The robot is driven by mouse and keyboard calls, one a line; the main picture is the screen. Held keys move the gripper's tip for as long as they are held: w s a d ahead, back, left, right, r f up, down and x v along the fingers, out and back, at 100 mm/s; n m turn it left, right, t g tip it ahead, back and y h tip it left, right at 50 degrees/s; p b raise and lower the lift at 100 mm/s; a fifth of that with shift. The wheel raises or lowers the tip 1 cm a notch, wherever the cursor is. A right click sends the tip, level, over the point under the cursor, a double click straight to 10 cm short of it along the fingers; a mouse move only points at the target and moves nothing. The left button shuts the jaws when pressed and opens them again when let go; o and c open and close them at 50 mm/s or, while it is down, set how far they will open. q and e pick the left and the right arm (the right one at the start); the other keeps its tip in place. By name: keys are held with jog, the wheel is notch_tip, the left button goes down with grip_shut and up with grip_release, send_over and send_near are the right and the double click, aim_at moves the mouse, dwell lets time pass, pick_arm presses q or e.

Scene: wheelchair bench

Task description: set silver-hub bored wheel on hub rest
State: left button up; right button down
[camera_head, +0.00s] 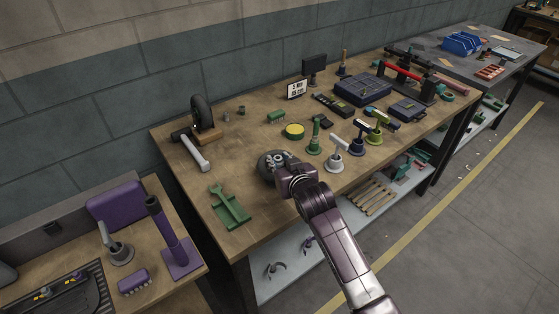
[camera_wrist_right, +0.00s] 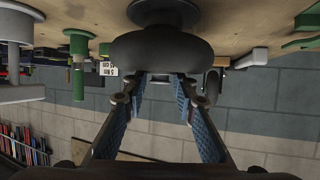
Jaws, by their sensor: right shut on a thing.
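In the wrist view, which is upside down, the black tyre (camera_wrist_right: 160,48) lies between the tips of the blue-padded fingers (camera_wrist_right: 160,80). A dark round foot with a short post (camera_wrist_right: 165,14) stands on the bench directly under the wheel and looks like the hub rest. I cannot tell whether the wheel bears on it. My left gripper is not in view.
Green (camera_head: 314,140), white (camera_head: 336,152) and blue (camera_head: 357,138) stands are right of the wheel. A yellow-topped round tin (camera_head: 293,131) is behind it. Bare bench lies between.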

jog(key=shift+f, duration=0.4)
dwell(0.5)
